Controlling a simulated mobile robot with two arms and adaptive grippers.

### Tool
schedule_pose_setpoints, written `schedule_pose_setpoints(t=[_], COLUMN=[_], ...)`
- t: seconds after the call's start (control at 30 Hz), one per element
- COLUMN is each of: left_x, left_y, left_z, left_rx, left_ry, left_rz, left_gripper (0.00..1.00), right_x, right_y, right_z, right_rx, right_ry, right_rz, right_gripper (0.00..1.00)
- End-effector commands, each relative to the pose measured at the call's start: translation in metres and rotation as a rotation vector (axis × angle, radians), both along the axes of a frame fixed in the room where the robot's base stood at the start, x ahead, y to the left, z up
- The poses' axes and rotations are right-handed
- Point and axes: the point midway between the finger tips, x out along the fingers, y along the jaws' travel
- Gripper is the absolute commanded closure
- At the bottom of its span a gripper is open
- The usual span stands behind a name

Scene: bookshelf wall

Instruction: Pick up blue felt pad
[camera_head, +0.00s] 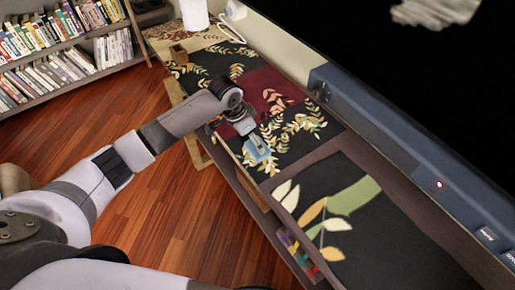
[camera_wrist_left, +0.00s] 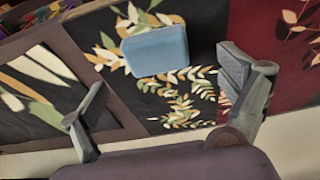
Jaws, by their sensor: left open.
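The blue felt pad (camera_head: 260,151) is a light blue rounded block on the leaf-patterned cloth of the long cabinet top, near its front edge. In the left wrist view the pad (camera_wrist_left: 155,50) lies beyond and between the two spread fingers, with a gap to each. My left gripper (camera_head: 250,138) is open and empty, reaching down over the pad; its fingers (camera_wrist_left: 167,78) show in the wrist view. In the head view the gripper covers part of the pad. My right gripper is not in view.
A large dark screen with a blue-grey bar (camera_head: 400,140) runs along the cabinet's back. A bookshelf (camera_head: 60,68) is at the back left. Wooden floor (camera_head: 165,205) lies in front.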

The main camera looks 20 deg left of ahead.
Motion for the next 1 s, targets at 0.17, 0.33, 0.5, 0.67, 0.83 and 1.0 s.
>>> schedule_pose_setpoints(t=[0.17,0.33,0.5,0.67,0.83,1.0], left_x=[0.002,0.008,0.012,0.012,0.012,0.012], left_y=[-0.004,-0.014,-0.016,-0.016,-0.016,-0.016], left_z=[-0.012,-0.036,-0.051,-0.051,-0.051,-0.051], left_rx=[0.0,0.0,0.001,0.001,0.001,0.001], left_ry=[0.001,0.002,0.0,-0.001,-0.001,-0.001], left_rz=[0.0,0.001,0.0,-0.001,-0.001,-0.001], left_gripper=[0.06,0.06,0.06,0.06,0.12,0.24], right_x=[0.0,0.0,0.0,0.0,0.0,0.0], right_y=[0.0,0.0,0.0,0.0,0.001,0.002], right_z=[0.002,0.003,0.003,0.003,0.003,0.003], right_rx=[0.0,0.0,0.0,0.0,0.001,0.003], right_ry=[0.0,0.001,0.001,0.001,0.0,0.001], right_rz=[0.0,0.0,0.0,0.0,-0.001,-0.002], right_gripper=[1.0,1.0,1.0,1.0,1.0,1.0])
